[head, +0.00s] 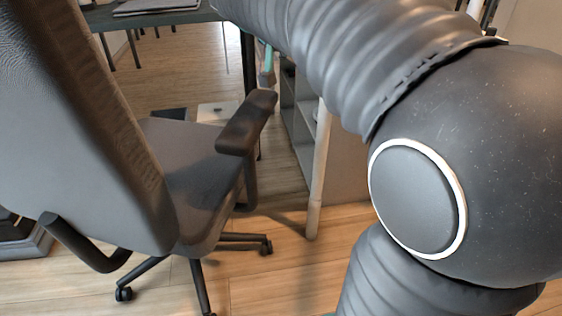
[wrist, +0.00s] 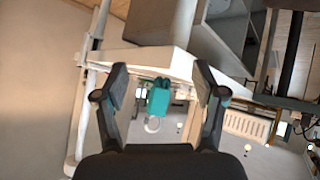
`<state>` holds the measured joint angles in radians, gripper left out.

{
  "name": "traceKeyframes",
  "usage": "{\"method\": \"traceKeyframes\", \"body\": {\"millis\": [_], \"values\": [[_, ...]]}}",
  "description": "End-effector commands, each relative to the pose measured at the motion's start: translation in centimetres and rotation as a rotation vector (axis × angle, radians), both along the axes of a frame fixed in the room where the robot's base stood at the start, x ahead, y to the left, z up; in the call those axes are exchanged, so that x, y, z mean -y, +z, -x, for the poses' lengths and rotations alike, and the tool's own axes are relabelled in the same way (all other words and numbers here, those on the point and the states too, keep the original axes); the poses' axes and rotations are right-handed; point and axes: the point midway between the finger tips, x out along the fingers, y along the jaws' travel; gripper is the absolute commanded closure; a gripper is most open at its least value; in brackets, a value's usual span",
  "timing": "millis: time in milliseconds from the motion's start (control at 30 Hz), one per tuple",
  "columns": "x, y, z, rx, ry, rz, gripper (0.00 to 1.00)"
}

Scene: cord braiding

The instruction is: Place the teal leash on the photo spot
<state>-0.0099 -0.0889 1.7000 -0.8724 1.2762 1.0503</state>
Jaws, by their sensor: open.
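The teal leash (wrist: 158,99) shows in the wrist view between my two fingers, with a pale ring (wrist: 153,125) at its lower end. My gripper (wrist: 161,82) is open, with a gap on both sides of the leash. I cannot tell how deep the leash sits between the fingers. In the head view a narrow teal strip (head: 267,64), apparently the same leash, shows beside the dark desk leg. My gripper is hidden in the head view. I cannot make out the photo spot in either view.
An office chair (head: 188,165) fills the left of the head view, its armrest (head: 247,122) near the shelf unit (head: 297,108). A pale post (head: 318,165) stands by the shelf. A dark desk (head: 150,18) is at the back. Some wooden floor (head: 275,290) is clear in front.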

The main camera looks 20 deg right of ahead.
Motion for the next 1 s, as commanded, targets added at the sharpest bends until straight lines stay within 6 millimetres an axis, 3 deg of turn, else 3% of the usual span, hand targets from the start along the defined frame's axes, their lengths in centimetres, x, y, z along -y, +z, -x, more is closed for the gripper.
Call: {"method": "traceKeyframes", "body": {"millis": [33,200,500,700,1000], "values": [[-1.0,-1.3,2.1,-0.041,0.064,-0.044,0.3],[-5.0,-6.5,8.1,-0.168,0.317,-0.187,0.3],[-12.4,-15.5,17.6,-0.237,0.745,-0.367,0.3],[-15.2,-18.9,20.8,-0.219,0.903,-0.409,0.3],[-15.8,-19.7,21.4,-0.213,0.94,-0.416,0.3]]}}
